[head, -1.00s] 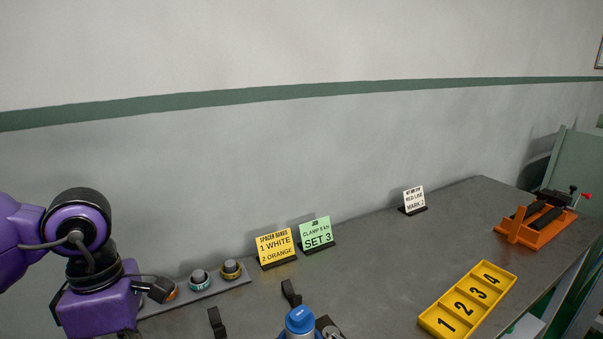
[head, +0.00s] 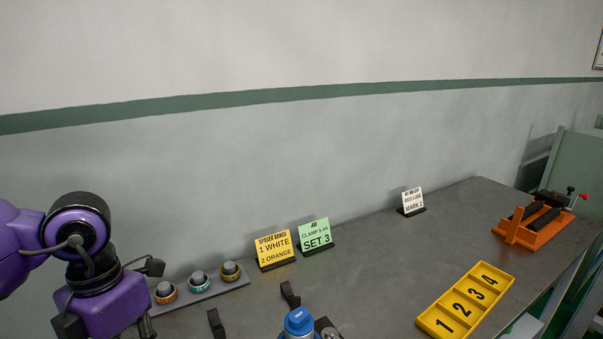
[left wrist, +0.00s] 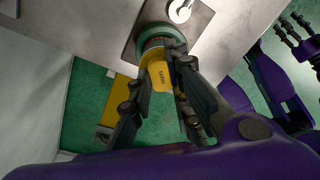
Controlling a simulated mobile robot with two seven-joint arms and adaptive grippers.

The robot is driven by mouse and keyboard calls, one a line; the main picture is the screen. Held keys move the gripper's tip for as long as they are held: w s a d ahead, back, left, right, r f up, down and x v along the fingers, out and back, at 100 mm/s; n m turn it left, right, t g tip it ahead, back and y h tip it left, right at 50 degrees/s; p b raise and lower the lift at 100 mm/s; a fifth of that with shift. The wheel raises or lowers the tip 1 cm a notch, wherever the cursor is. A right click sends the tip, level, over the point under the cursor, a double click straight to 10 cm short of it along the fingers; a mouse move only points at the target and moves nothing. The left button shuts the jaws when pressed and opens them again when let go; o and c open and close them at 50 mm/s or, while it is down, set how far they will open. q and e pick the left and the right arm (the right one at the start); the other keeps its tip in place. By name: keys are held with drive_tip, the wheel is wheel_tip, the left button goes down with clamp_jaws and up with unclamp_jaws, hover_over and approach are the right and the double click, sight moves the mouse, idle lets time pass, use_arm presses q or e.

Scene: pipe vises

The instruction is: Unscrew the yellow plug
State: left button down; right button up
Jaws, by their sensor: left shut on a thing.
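The yellow plug (left wrist: 162,76) shows in the left wrist view, at the end of a round greenish fitting (left wrist: 158,42) beside a grey bench edge. My left gripper (left wrist: 164,68) is shut on the plug, with one dark finger on each side of it. In the head view my left wrist (head: 105,300) is at the lower left, and its fingers and the plug are out of the picture.
A rail with orange, teal and yellow-ringed knobs (head: 200,283) lies beside my left wrist. Sign cards (head: 275,249), a blue-capped bottle (head: 299,321), a yellow numbered tray (head: 428,321) and an orange vise (head: 535,232) stand on the bench. The bench middle right is clear.

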use_arm(q)
drive_tip(key=n, duration=0.4)
drive_tip(key=shift+s+a+n, duration=0.1)
drive_tip(key=shift+n, duration=0.3)
drive_tip(key=shift+n+p, duration=0.35)
drive_tip(key=shift+n, duration=1.05)
use_arm(e)
drive_tip(key=shift+w+r, duration=0.6)
drive_tip(key=shift+w, duration=0.15)
use_arm(q)
drive_tip(key=c, duration=1.8)
unclamp_jaws()
drive_tip(key=shift+o, duration=0.4)
use_arm(e)
drive_tip(key=shift+s, duration=0.45)
use_arm(q)
drive_tip(key=shift+r+p, duration=0.6)
drive_tip(key=shift+r, duration=0.6)
use_arm(e)
drive_tip(key=shift+w+r, duration=0.5)
drive_tip(key=shift+r, duration=0.15)
use_arm(q)
drive_tip(key=shift+f, duration=0.1)
use_arm(e)
drive_tip(key=shift+w, duration=0.1)
